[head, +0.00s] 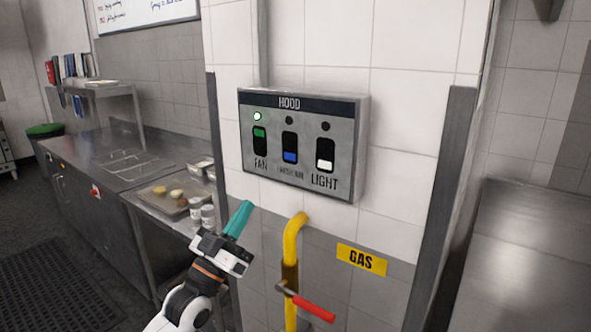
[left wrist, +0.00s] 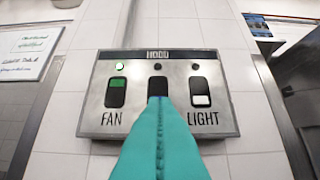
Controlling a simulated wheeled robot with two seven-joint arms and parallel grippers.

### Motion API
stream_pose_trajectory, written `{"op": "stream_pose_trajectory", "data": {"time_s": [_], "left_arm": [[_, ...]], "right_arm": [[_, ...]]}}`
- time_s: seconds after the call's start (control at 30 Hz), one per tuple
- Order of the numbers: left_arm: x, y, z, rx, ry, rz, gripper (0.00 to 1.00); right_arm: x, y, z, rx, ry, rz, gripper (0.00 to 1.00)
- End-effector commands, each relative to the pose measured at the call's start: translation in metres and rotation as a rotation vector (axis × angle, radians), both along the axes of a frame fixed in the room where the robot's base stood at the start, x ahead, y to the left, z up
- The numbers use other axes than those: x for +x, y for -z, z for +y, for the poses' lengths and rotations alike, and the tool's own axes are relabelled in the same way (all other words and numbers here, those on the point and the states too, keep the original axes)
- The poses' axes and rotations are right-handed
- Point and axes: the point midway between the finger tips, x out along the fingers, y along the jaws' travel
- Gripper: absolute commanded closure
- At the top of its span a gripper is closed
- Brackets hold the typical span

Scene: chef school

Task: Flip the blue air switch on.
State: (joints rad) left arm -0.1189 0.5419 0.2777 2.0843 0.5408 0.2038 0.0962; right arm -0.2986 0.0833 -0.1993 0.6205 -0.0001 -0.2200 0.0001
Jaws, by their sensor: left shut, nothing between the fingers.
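The grey HOOD panel (head: 348,150) hangs on the white tiled wall with three rocker switches. The blue air switch (head: 290,148) is in the middle, with its blue part at the bottom and a dark lamp (head: 289,120) above it. In the left wrist view only the dark upper part of this switch (left wrist: 158,87) shows; the teal fingers hide the rest. My left gripper (head: 246,206) is shut and empty, below and left of the panel in the head view, its fingers pointing up toward it. In the left wrist view its tips (left wrist: 159,101) line up with the middle switch; contact is not visible.
The green FAN switch (head: 259,139) has its lamp lit, and the white LIGHT switch (head: 325,155) has a dark lamp. A yellow gas pipe (head: 292,245) with a red handle (head: 314,308) stands below the panel. A steel counter (head: 100,160) is at left.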

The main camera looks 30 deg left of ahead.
Motion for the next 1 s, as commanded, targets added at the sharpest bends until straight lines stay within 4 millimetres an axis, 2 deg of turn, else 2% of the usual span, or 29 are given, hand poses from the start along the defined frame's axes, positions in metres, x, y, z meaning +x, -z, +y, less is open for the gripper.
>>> {"op": "stream_pose_trajectory", "data": {"time_s": [0.33,0.47,0.57,0.9,0.97,1.0], "left_arm": [[-0.001,-0.003,-0.001,0.000,0.002,-0.006,1.00],[0.005,-0.009,-0.001,0.000,0.002,-0.006,1.00],[0.015,-0.019,-0.002,0.000,0.002,-0.007,1.00],[0.072,-0.066,-0.006,-0.001,0.003,-0.007,1.00],[0.081,-0.073,-0.007,0.000,0.002,-0.006,1.00],[0.089,-0.067,-0.007,0.000,0.001,-0.002,1.00]], "right_arm": [[-0.003,0.000,0.005,0.005,0.000,0.004,0.64],[-0.003,-0.005,0.008,0.009,0.000,0.004,0.64],[-0.003,-0.013,0.007,0.009,0.000,0.004,0.64],[-0.003,-0.050,0.005,0.006,0.000,0.003,0.64],[-0.003,-0.055,0.004,0.005,-0.001,0.003,0.64],[-0.002,-0.057,0.003,0.004,0.000,0.003,0.64]]}}
